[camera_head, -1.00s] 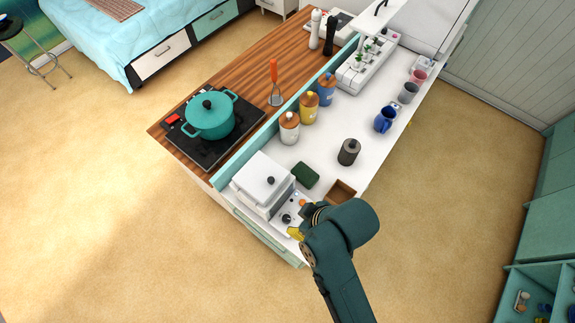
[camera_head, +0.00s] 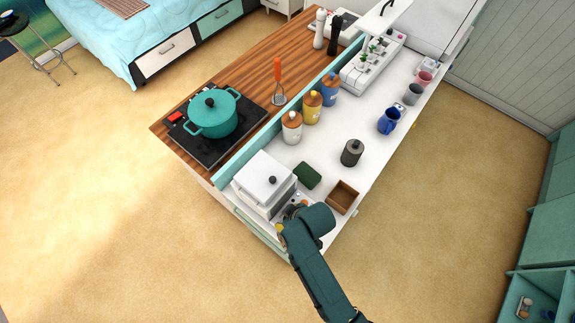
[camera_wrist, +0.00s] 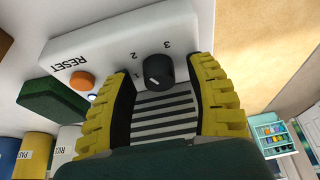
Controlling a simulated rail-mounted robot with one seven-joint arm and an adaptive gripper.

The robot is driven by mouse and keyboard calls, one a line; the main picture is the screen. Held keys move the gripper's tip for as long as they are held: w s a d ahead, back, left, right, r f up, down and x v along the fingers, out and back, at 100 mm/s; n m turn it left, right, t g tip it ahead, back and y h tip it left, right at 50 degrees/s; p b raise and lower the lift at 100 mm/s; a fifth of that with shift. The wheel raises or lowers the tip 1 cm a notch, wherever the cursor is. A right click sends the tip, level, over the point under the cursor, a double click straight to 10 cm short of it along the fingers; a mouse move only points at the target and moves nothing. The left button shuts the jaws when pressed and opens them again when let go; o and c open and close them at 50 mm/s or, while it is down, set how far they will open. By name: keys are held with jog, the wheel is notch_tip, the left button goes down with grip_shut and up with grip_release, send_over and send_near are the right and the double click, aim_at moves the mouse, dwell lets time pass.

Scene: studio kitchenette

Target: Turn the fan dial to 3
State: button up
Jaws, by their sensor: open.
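The fan dial (camera_wrist: 157,72) is a round black knob on a white panel (camera_wrist: 95,45) in the wrist view. The numbers 1, 2 and 3 are printed around it. A small pale mark shows on its face, but I cannot tell surely which number it points to. My gripper (camera_wrist: 165,88) is open, with a yellow ribbed finger on each side of the dial. I cannot tell whether either finger touches it. In the head view my arm covers most of the panel beside the white lidded box (camera_head: 264,182), and the dial is hard to make out.
An orange button (camera_wrist: 82,81) marked RESET and a dark green block (camera_wrist: 52,100) are near the dial. In the head view, a brown tray (camera_head: 342,197) and a dark canister (camera_head: 352,152) stand on the white counter. Open floor lies in front.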

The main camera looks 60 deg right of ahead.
grip_shut()
jog(key=shift+m+p, duration=0.3)
jog(key=shift+m, duration=0.1)
jog(key=m+p, duration=0.1)
jog(key=m+h+p, duration=0.1)
jog(key=m, duration=0.1)
jog(key=shift+a+m+g+h, duration=0.1)
jog(key=shift+m+g+h, duration=0.2)
jog(key=m+h, duration=0.1)
jog(key=m, duration=0.2)
jog(key=m+g, duration=0.1)
jog(key=m, duration=0.2)
jog(key=shift+f+g+h, duration=0.15)
jog(key=shift+g+h, duration=0.15)
jog(key=shift+h, duration=0.1)
jog(key=shift+s, duration=0.1)
dwell(0.3)
grip_release()
